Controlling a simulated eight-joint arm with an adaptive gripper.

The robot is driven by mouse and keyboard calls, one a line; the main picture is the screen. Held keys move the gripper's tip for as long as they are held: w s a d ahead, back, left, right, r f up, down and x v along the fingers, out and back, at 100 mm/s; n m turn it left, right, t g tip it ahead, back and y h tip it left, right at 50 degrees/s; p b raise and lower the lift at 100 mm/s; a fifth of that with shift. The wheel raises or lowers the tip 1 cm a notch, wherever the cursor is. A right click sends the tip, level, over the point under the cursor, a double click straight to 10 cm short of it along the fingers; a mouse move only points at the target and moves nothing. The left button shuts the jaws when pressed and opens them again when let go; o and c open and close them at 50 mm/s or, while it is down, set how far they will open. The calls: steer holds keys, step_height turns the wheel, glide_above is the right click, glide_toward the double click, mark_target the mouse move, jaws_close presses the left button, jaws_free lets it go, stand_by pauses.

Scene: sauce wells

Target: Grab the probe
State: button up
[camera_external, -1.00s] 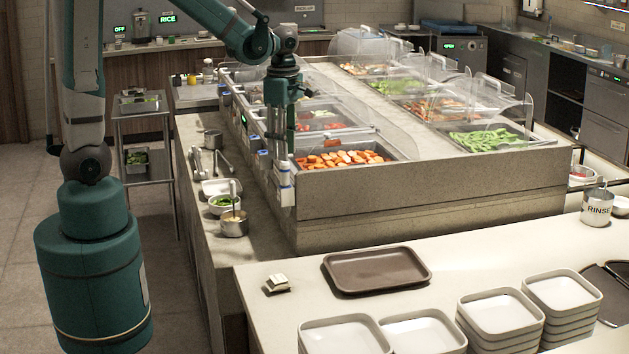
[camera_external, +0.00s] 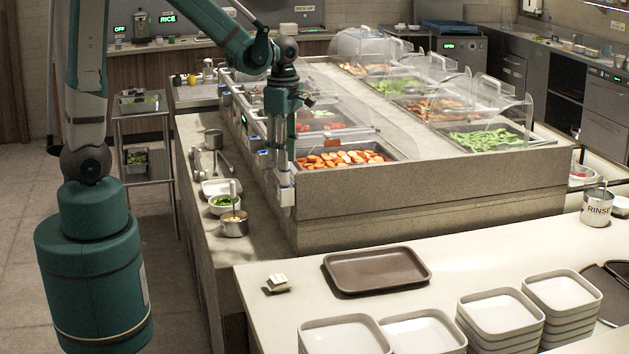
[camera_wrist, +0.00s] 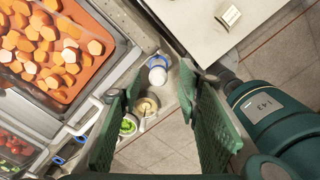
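What looks like the probe, a small white-and-blue upright piece, sits in a white holder (camera_external: 287,197) on the near end wall of the food counter. In the wrist view the white-and-blue probe (camera_wrist: 157,73) shows between and beyond my fingertips. My gripper (camera_external: 278,150) points straight down, just above the holder.
A pan of orange vegetable slices (camera_external: 345,159) under a clear guard lies close right of my gripper. A brown tray (camera_external: 376,286) and plate stacks are on the front counter.

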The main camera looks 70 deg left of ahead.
mark_target(285, 186)
steer(key=shift+f, duration=0.1)
steer(key=shift+a+f, duration=0.15)
steer(key=shift+f, duration=2.35)
steer(key=c, duration=1)
